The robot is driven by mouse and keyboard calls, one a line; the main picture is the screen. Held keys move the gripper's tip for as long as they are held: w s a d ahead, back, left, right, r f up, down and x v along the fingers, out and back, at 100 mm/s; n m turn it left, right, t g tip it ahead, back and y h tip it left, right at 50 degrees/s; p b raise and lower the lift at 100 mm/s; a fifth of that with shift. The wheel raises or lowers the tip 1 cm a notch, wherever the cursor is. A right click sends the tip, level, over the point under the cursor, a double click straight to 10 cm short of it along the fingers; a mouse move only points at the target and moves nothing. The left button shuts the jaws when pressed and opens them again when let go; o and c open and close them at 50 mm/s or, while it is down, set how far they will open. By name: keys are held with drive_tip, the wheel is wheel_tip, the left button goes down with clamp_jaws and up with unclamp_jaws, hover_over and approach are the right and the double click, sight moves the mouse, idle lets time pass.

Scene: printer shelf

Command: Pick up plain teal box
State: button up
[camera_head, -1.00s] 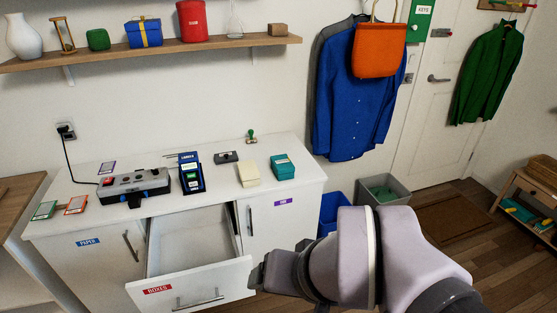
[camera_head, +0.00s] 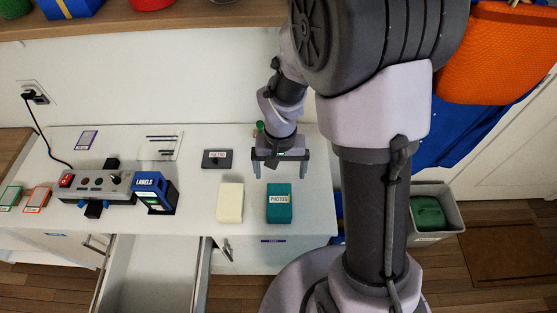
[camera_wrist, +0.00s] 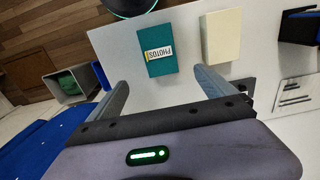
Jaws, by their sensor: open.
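A teal box (camera_head: 279,203) lies on the white counter near its front right part. It carries a white label reading PHOTOS, so it is not plain; no unlabelled teal box shows. It also shows in the wrist view (camera_wrist: 160,52). My gripper (camera_head: 282,170) is open and empty above the counter, a little behind the teal box. In the wrist view the two fingers (camera_wrist: 161,82) are spread, with the box beyond their tips and apart from them.
A cream box (camera_head: 230,202) stands just left of the teal box. An open drawer (camera_head: 150,275) sticks out in front. A grey bin (camera_head: 437,212) stands right of the counter.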

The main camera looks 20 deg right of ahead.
sight(279, 199)
drive_tip(key=f+b, duration=0.2)
drive_tip(key=f, duration=0.3)
drive_tip(key=s+f+b, duration=0.1)
drive_tip(key=f+b, duration=0.1)
drive_tip(key=f, duration=0.4)
drive_tip(key=f+b, duration=0.2)
drive_tip(key=f, duration=0.3)
drive_tip(key=shift+s+a+f, duration=0.2)
drive_tip(key=shift+s+a, duration=0.1)
drive_tip(key=shift+a, duration=0.05)
drive_tip(key=shift+r, duration=0.1)
drive_tip(key=shift+c, duration=0.4)
drive_tip(key=c, duration=1.4)
